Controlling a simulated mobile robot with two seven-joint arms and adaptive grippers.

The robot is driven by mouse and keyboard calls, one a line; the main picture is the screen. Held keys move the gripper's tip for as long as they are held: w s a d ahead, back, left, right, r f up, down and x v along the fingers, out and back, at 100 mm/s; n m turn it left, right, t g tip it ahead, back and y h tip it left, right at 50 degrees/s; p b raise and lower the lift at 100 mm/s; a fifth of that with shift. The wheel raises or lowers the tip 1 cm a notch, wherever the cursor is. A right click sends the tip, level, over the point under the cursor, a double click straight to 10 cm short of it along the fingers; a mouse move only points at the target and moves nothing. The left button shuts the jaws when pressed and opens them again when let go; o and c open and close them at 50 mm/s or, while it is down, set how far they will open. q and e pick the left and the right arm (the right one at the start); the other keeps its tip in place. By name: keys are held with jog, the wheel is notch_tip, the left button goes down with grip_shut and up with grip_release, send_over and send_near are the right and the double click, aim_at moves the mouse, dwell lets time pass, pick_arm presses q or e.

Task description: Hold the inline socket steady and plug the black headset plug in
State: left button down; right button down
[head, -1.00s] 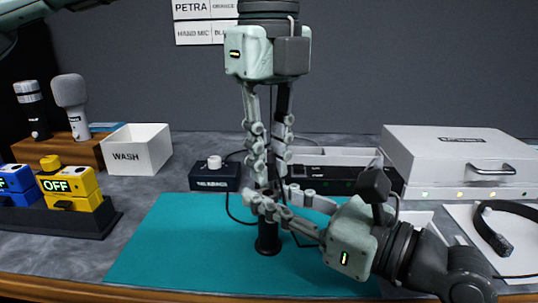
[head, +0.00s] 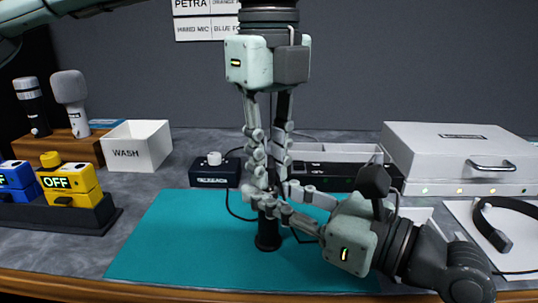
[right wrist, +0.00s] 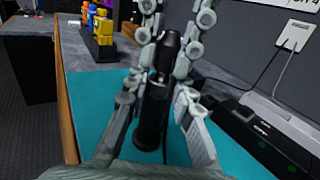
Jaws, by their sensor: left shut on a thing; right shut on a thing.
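The inline socket (head: 267,236) is a black upright cylinder on the teal mat (head: 165,250). My right gripper (head: 264,200) comes in from the lower right and is shut around its upper part. In the right wrist view the socket (right wrist: 152,118) stands between my right fingers. My left gripper (head: 269,178) points straight down above it, shut on the black headset plug (right wrist: 167,52). The plug is upright and in line over the socket top, with a light band where they meet. I cannot tell how deep the plug sits. In the head view, fingers mostly hide the plug.
A small black box with a white knob (head: 214,172) stands behind the mat, and a long black unit (head: 325,176) lies behind the grippers. A white case (head: 455,152) and a headset (head: 492,225) are at right. The mat's left part is clear.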

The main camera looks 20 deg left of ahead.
aim_at(269, 157)
pick_arm(q)
jog(key=shift+f, duration=0.4)
jog(key=shift+r, duration=0.2)
jog(key=shift+r, duration=0.5)
dwell(1.0)
jog(key=shift+f, duration=0.7)
jog(key=c, duration=1.4)
grip_release()
jog(key=shift+o, duration=0.2)
notch_tip(269, 157, up, 12)
